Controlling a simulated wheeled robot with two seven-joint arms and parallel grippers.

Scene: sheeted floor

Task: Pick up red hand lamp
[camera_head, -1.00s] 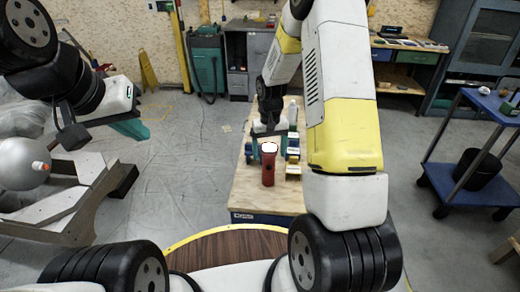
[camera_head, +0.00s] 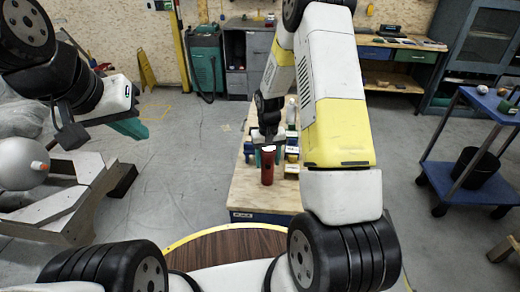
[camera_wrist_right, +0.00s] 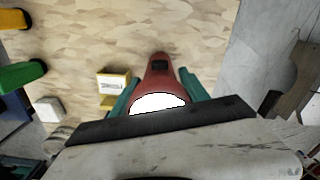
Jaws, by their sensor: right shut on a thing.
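The red hand lamp (camera_head: 267,172) stands upright on the wooden table top (camera_head: 250,192), with its white lens end up. In the right wrist view the lamp (camera_wrist_right: 158,78) lies between two green fingers. My right gripper (camera_head: 268,154) is at the upper part of the lamp and shut on it. In the right wrist view the right gripper (camera_wrist_right: 157,90) has one finger on each side of the lamp. My left gripper (camera_head: 130,127) is at the left, away from the table; only part of its green fingers shows, so its opening is unclear.
Several small boxes and items stand beside the lamp, including a yellow box (camera_wrist_right: 113,82) in the right wrist view. Floor is clear left of the table.

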